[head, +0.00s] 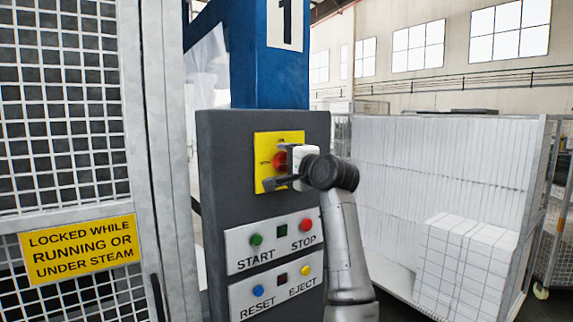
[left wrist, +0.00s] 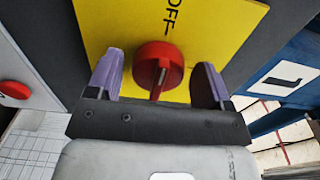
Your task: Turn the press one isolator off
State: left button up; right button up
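The press one isolator is a red rotary knob (head: 281,160) on a yellow plate (head: 264,146) high on the dark grey control pedestal. In the left wrist view, the knob (left wrist: 158,60) has a raised red grip bar, and black lettering OFF shows on the plate (left wrist: 105,25) beside it. My left gripper (head: 274,176) is in front of the plate and partly covers it. In the left wrist view, its two purple-padded fingers (left wrist: 158,78) are open, one on each side of the knob, with a gap on both sides. My right gripper is not in view.
Below the isolator are START and STOP buttons (head: 281,239) and RESET and EJECT buttons (head: 281,288). A mesh guard door (head: 148,150) with a yellow warning sign (head: 80,249) stands at left. A cage of white foam blocks (head: 445,180) stands at right.

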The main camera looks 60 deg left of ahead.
pick_arm(q)
jog(key=shift+o, duration=0.4)
jog(key=shift+d, duration=0.1)
jog(key=w+d+b, duration=0.1)
jog(key=d, duration=1.2)
jog(key=shift+d, duration=0.3)
